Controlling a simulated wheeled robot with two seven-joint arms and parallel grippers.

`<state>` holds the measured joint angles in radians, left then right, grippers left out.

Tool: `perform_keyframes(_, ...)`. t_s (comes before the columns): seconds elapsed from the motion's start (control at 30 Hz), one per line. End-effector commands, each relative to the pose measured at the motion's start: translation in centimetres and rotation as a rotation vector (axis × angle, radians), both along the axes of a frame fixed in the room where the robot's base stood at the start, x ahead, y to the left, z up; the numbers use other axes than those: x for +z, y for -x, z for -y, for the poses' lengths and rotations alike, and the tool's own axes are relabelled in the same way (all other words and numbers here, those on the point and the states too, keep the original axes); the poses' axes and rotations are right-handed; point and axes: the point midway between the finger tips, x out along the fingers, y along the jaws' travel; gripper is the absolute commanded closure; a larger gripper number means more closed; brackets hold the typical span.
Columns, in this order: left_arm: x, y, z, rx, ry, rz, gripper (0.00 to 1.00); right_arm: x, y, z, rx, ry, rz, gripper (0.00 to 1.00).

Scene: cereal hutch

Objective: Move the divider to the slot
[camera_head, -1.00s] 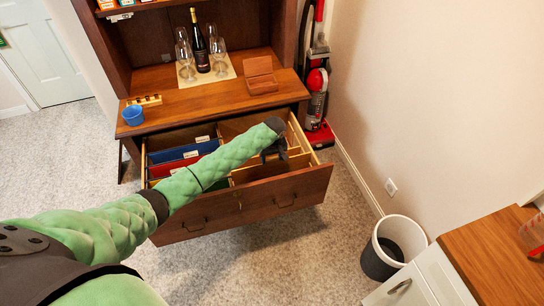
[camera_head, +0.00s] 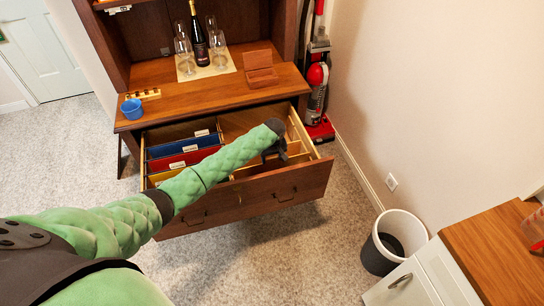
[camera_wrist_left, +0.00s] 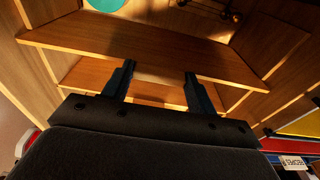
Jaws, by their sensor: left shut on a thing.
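The divider (camera_wrist_left: 140,45) is a flat wooden board inside the open drawer (camera_head: 250,192). In the left wrist view it runs across the picture, with my left gripper's (camera_wrist_left: 160,80) two dark fingers at its near edge. My left gripper (camera_head: 275,153) is shut on the divider, reaching down into the right part of the drawer. In the head view my arm and gripper hide much of the board. I cannot make out the slot clearly. My right gripper is not in view.
Blue and red files (camera_head: 185,146) fill the drawer's left part. On the hutch top stand a blue cup (camera_head: 132,112), a wine bottle (camera_head: 199,43) with glasses and a wooden box (camera_head: 260,68). A red vacuum cleaner (camera_head: 317,95) stands to the right. A bin (camera_head: 398,232) is on the open floor.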

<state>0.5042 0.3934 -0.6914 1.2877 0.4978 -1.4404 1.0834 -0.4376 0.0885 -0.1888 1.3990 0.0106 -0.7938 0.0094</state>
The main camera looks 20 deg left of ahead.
Motion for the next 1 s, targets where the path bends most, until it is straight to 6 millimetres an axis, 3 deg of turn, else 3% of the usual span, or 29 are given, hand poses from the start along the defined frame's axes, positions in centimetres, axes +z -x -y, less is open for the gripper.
perform_keyframes(0.67, -2.3, 0.0, 0.0, -0.001, -0.001, 0.001, 0.83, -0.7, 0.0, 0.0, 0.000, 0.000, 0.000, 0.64)
perform_keyframes(0.7, -2.3, 0.0, 0.0, -0.001, -0.001, 0.001, 0.41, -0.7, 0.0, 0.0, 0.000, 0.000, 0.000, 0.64)
perform_keyframes(0.83, -2.3, 0.0, 0.0, -0.001, -0.001, 0.001, 0.17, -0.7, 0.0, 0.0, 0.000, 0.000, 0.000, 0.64)
perform_keyframes(1.0, -2.3, 0.0, 0.0, 0.000, 0.000, 0.000, 0.17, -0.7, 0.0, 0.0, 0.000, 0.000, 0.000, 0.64)
